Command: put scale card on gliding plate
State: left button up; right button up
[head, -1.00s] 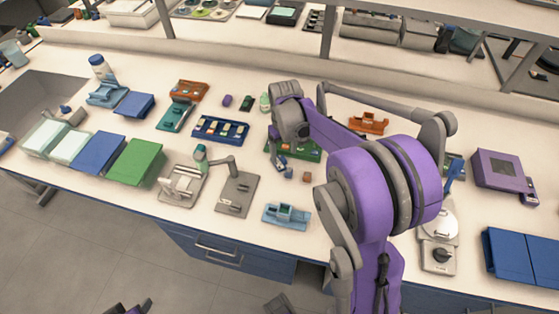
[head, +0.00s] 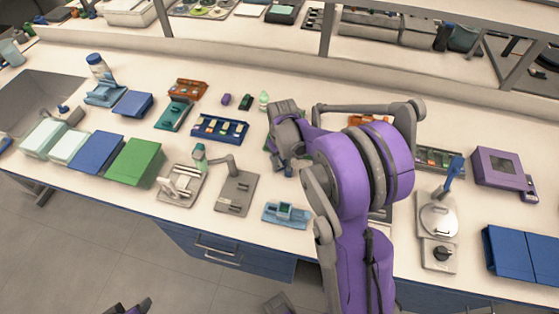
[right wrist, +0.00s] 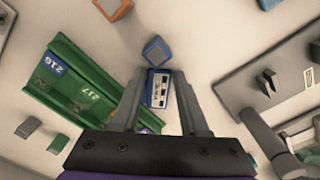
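The scale card (right wrist: 160,88), a small blue piece with white markings, sits between the two fingers of my right gripper (right wrist: 160,78) in the right wrist view. Both fingers press close along its sides, and the gripper looks shut on it. In the head view this gripper (head: 284,166) is low over the middle of the bench, and the arm hides much around it. I cannot tell for certain which piece is the gliding plate; a grey plate with a lever (head: 236,192) stands left of the gripper and also shows in the right wrist view (right wrist: 268,85).
A blue cube (right wrist: 157,50) lies just beyond the fingertips, with an orange block (right wrist: 114,7) farther off. A green numbered rack (right wrist: 85,85) is close on the left. A light-blue holder (head: 286,215) stands near the front edge. A blue rack (head: 219,129) lies behind.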

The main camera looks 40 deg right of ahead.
grip_shut()
